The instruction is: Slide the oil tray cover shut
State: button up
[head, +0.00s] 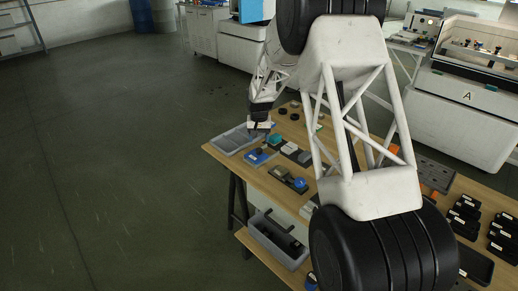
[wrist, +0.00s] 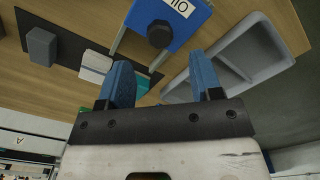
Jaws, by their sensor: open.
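The oil tray cover (wrist: 180,22) is a blue plate with a white label, seen upside down and reading "OIL", and a black round knob (wrist: 160,33). Pale rails run along its two sides and extend past its edge toward my gripper. In the head view the blue cover (head: 260,158) lies near the table's far left edge. My gripper (wrist: 161,75) is open and empty, its two blue fingers pointing toward the cover and apart from the knob. In the head view my gripper (head: 261,129) is above the table, behind the cover. How far the cover is open is unclear.
A grey divided bin (wrist: 262,45) lies right of the cover, close to the right finger; it also shows in the head view (head: 232,142). A dark board with a grey block (wrist: 42,46) lies left. Several black parts (head: 466,212) crowd the table's right side.

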aim_at(259, 149)
jog(key=shift+f, duration=2.85)
jog(key=shift+c, duration=0.3)
grip_shut()
